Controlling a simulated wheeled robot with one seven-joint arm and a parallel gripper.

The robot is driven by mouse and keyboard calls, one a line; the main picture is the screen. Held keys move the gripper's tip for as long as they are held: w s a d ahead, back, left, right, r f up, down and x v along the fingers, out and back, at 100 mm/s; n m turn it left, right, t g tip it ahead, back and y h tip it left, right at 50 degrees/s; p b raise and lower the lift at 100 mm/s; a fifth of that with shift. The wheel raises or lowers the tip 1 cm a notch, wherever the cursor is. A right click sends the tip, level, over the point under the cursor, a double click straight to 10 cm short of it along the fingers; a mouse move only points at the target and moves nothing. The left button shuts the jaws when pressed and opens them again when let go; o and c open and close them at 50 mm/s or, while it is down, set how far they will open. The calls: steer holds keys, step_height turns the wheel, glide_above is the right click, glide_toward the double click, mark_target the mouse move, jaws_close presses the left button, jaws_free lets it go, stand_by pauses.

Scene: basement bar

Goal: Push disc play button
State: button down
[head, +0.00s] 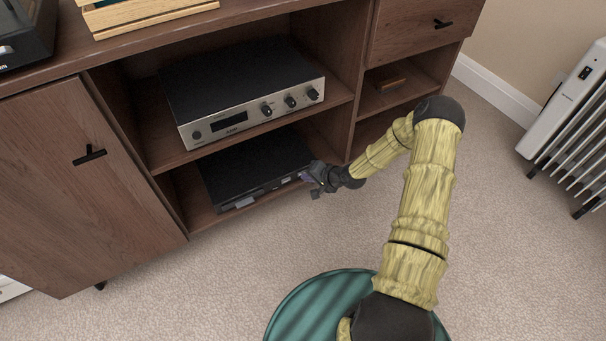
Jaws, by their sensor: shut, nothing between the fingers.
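The disc player (255,168) is a flat black box on the lowest shelf of the brown wooden cabinet, below a silver-fronted amplifier. Its front panel faces the room. My gripper (311,184) is at the right end of the player's front, close to the panel. It looks shut, with nothing held. The gripper and wrist cover the right end of the panel, and the play button cannot be made out. I cannot tell whether the fingertips touch the player.
The silver amplifier (245,95) stands on the shelf above. A closed cabinet door (80,190) is at left, and a small wooden item (391,85) lies in the right compartment. A white radiator (570,110) stands at far right. The carpet in front is clear.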

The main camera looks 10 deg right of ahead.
steer(key=shift+s, duration=0.1)
steer(key=shift+s+d+p, duration=0.2)
steer(key=shift+s+p, duration=0.25)
steer(key=shift+s+d+p, duration=0.3)
steer(key=shift+s+p, duration=0.15)
steer(key=shift+s, duration=0.5)
steer(key=shift+s+d+p, duration=0.3)
steer(key=shift+s+p, duration=0.1)
steer(key=shift+s, duration=0.55)
steer(key=shift+s+d+p, duration=0.3)
steer(key=shift+s+p, duration=0.15)
steer(key=shift+s, duration=0.5)
